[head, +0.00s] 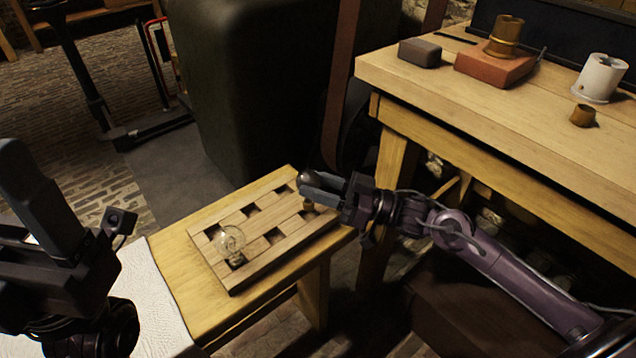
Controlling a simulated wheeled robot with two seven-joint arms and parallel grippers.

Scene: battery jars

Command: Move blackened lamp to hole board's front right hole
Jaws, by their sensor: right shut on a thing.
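The hole board (285,248) is a pale wooden block with two rows of square holes, lying on a small wooden table. My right gripper (325,190) reaches in from the right and is shut on the blackened lamp (305,177). The lamp's dark bulb shows beside the fingers, and its brass-coloured base shows below them, over the right end of the board. The fingers hide part of the lamp, and I cannot tell whether its base is in a hole. My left gripper (75,200) is at the left edge, away from the board; its jaw opening is unclear.
A clear lamp (231,240) stands at the board's near left end. A white cloth (160,305) lies left of the board. A higher workbench (490,105) at right holds a brick-red block (492,68), a grey block (419,53) and a white holder (600,78).

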